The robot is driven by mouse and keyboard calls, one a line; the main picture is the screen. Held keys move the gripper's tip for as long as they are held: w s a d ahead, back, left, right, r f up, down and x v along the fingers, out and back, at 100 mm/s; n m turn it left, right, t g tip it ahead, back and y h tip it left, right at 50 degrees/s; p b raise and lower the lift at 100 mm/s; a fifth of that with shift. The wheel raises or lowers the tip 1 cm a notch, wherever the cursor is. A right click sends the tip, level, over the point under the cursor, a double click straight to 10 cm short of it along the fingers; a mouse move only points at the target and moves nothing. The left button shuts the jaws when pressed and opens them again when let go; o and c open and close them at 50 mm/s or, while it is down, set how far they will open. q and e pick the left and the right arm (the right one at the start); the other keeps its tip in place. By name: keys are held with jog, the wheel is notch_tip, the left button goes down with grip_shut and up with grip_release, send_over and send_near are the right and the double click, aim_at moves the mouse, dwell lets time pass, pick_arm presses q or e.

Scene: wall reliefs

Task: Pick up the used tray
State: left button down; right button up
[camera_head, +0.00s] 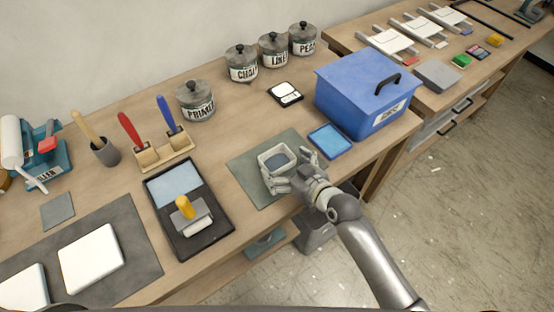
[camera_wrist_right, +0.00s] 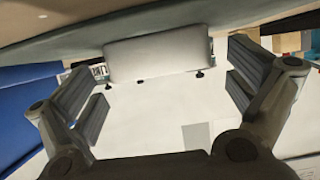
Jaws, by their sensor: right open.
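A small pale grey tray (camera_head: 265,160) with a grey-blue content sits on the grey-green mat (camera_head: 250,185) near the front edge of the bench. I take it as the used tray, though no label shows. My right gripper (camera_head: 291,169) is open at the tray's near right side, with a finger to either side of that end. In the right wrist view a pale block (camera_wrist_right: 158,56), apparently the tray's side, shows between the spread fingers of my right gripper (camera_wrist_right: 165,88), apart from them. Contact is not clear. My left gripper is out of view.
A blue lidded box (camera_head: 345,95) and a small blue tray (camera_head: 330,141) stand right of the mat. A black tray (camera_head: 205,235) with a yellow-handled tool lies left. Lidded jars (camera_head: 241,62) stand behind. Bare wood (camera_head: 225,140) lies between.

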jog(key=shift+w+a, duration=0.1)
jog(key=shift+w, duration=0.05)
jog(key=shift+c, duration=0.6)
jog(key=c, duration=0.7)
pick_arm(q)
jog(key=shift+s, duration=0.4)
